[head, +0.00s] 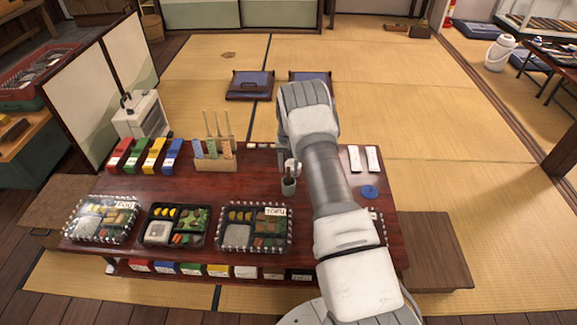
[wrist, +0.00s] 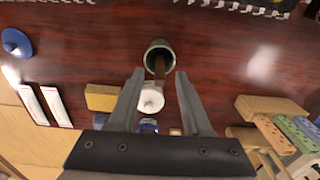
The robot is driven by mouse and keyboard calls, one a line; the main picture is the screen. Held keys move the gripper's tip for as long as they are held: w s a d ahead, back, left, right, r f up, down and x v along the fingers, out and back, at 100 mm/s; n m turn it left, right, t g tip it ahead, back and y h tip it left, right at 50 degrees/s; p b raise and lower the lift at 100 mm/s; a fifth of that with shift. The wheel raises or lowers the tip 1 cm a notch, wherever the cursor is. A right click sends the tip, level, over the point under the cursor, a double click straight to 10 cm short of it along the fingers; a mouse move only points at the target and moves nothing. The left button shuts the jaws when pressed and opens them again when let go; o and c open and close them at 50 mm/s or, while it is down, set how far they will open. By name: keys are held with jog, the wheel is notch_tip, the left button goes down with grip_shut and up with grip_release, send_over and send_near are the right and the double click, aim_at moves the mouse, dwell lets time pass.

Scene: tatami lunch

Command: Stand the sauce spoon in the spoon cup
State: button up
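The spoon cup (head: 288,187) is a small dark grey-green cup on the red-brown table, left of my arm in the head view. In the wrist view the cup (wrist: 160,45) lies just beyond my fingertips. The sauce spoon (wrist: 158,72) appears as a brown handle rising from inside the cup, with a pale round end (wrist: 151,99) outside the rim; it looks upright or slightly leaning. My gripper (wrist: 158,77) is open, a finger on each side of the spoon, with visible gaps. The handle's lower end is hidden in the cup.
Bento boxes (head: 172,226) line the near table edge. A wooden holder (head: 214,162) with sticks and coloured boxes (head: 153,153) stand to the left. A blue disc (head: 369,192) and white packets (head: 364,159) lie to the right. Bare table surrounds the cup.

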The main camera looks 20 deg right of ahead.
notch_tip(320, 180, up, 18)
jog(key=p, duration=0.5)
jog(key=shift+f+p, duration=0.25)
jog(key=shift+p, duration=0.15)
dwell(0.5)
jog(key=s+a+r+n+t, duration=0.15)
jog(key=s+r, duration=0.25)
jog(key=r, duration=0.4)
jog(key=s+a+r, duration=0.3)
jog(key=s+r, duration=0.2)
jog(key=r, duration=0.4)
jog(key=s+a+r+n+t, duration=0.1)
jog(key=s+a+r, duration=0.25)
jog(key=r, duration=0.45)
jog(key=s+a+r+n+t, duration=0.1)
jog(key=s+a+r+t, duration=0.1)
jog(key=s, duration=1.1)
jog(key=s+a+r+n+t, duration=0.1)
jog(key=s+a+r, duration=0.15)
jog(key=s, duration=1.05)
notch_tip(320, 180, up, 22)
jog(key=p, duration=2.2)
jog(key=shift+s+a+p, duration=0.15)
jog(key=shift+p, duration=0.25)
